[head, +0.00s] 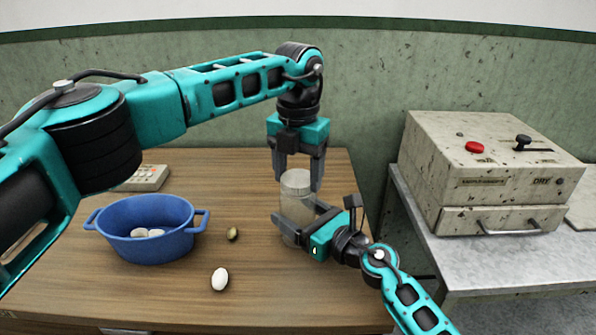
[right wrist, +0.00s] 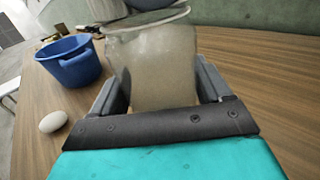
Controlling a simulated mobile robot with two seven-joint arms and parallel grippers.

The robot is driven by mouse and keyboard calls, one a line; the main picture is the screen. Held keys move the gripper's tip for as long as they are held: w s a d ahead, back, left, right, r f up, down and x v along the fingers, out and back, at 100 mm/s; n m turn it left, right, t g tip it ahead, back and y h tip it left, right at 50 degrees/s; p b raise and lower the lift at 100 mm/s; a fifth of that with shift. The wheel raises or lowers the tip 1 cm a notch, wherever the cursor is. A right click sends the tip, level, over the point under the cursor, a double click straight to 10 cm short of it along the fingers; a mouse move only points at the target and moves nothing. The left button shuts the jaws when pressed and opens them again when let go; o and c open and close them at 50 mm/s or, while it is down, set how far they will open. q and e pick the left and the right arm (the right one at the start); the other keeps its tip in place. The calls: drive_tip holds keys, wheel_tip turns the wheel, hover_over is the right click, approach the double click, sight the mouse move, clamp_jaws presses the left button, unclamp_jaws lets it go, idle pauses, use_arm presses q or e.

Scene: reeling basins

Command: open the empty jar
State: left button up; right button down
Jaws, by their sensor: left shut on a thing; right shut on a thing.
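The empty jar (head: 293,218) stands upright on the wooden table, a cloudy see-through jar with a pale lid (head: 296,178) on top. My right gripper (head: 295,228) is shut on the jar's body from the right. In the right wrist view the jar (right wrist: 162,70) sits between both fingers and looks empty. My left gripper (head: 300,178) points down from above and is shut on the lid, one finger on each side. In the right wrist view the top of the jar is partly cut off by the frame edge.
A blue basin (head: 150,247) with white cocoons stands at the left; it also shows in the right wrist view (right wrist: 75,67). A white cocoon (head: 220,279) and a dark olive one (head: 233,234) lie loose between. A grey machine (head: 490,180) stands on a side table at the right.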

use_arm(q)
drive_tip(key=n, duration=1.1)
drive_tip(key=shift+n, duration=0.3)
drive_tip(key=n, duration=0.5)
drive_tip(key=shift+r+n, duration=0.1)
drive_tip(key=shift+n, duration=0.2)
drive_tip(key=n, duration=0.6)
drive_tip(key=shift+r, duration=0.2)
drive_tip(key=shift+r, duration=0.9)
drive_tip(key=shift+r, duration=0.1)
